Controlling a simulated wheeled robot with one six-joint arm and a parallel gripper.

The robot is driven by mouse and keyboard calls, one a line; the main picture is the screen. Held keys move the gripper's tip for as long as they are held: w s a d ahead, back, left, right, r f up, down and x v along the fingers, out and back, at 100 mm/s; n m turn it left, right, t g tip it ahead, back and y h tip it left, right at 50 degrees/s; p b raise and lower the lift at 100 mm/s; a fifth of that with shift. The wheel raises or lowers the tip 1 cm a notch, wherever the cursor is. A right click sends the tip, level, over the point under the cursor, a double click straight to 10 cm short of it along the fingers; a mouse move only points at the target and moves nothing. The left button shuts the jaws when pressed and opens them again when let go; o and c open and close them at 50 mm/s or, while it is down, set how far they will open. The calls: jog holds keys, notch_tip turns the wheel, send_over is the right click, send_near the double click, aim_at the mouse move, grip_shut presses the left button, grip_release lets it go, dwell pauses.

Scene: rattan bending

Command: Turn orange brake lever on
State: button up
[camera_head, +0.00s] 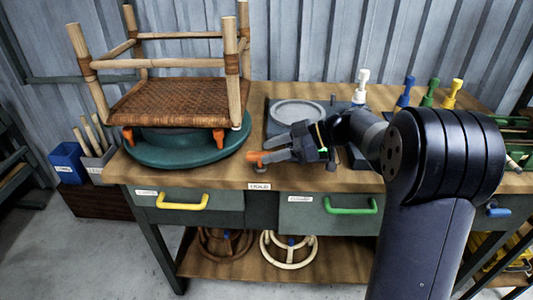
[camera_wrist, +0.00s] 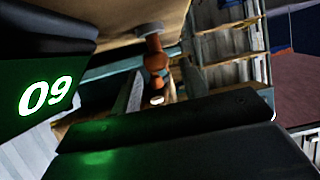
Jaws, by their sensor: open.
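In the wrist view the orange lever (camera_wrist: 155,62) is near the picture's middle, with a round pale end towards the camera. My gripper (camera_head: 272,150) is open and reaches left along the bench edge. Its fingertips are right at the lever and overlap it in the head view. I cannot tell whether the fingers touch it. A rattan stool frame (camera_head: 165,97) with a woven seat rests on the turntable, with orange clamps (camera_head: 127,137) at its edge.
A round grey plate (camera_head: 298,111) lies on the bench behind my gripper. Blue (camera_head: 404,93), green (camera_head: 430,92), yellow and white-handled tools stand at the back right. Drawers with yellow (camera_head: 182,203) and green (camera_head: 350,206) handles sit below the bench edge.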

jog(key=shift+x, duration=1)
grip_shut()
